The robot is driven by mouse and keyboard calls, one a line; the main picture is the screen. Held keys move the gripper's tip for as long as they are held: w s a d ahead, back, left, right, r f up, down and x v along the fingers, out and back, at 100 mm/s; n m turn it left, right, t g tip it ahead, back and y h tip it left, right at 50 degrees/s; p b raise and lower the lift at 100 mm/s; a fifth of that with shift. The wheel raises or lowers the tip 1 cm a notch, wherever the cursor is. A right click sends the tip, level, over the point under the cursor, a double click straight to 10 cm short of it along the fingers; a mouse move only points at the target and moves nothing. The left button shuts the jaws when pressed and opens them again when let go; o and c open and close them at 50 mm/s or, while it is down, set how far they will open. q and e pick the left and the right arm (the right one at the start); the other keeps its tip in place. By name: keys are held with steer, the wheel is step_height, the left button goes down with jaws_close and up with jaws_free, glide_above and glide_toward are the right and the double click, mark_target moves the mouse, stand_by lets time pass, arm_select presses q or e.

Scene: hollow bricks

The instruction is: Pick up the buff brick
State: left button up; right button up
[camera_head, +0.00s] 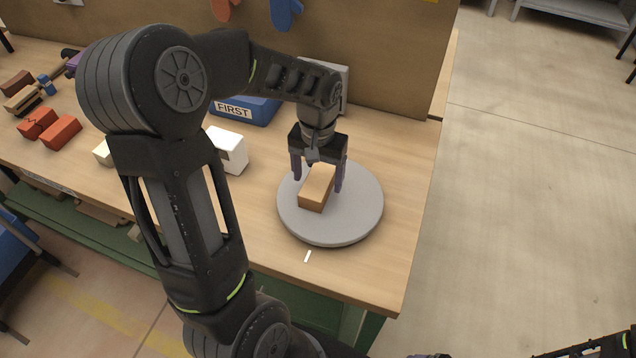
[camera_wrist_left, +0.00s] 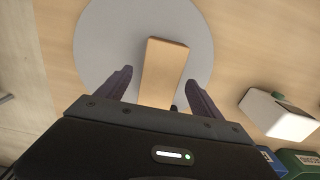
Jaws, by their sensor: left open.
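The buff brick (camera_head: 316,190) lies on a round grey disc (camera_head: 352,227) near the right end of the table. My left gripper (camera_head: 318,183) is over the disc with its jaws open, one purple finger on each side of the brick. In the left wrist view, the brick (camera_wrist_left: 163,72) lies between the two fingers (camera_wrist_left: 158,90), with a visible gap on each side. Whether the fingertips reach down beside the brick is hard to tell. The right gripper does not show clearly; only a dark piece of my right arm shows at the lower right.
A white box (camera_head: 229,150) stands left of the disc, and a blue bin labelled FIRST (camera_head: 245,111) is behind it. Red bricks (camera_head: 60,132) and other pieces lie at the far left. A brown board rises behind the table. The table's right edge is close to the disc.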

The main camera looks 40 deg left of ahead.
arm_select(q)
steer(key=shift+f, duration=1.35)
steer(key=shift+c, duration=0.2)
jaws_close()
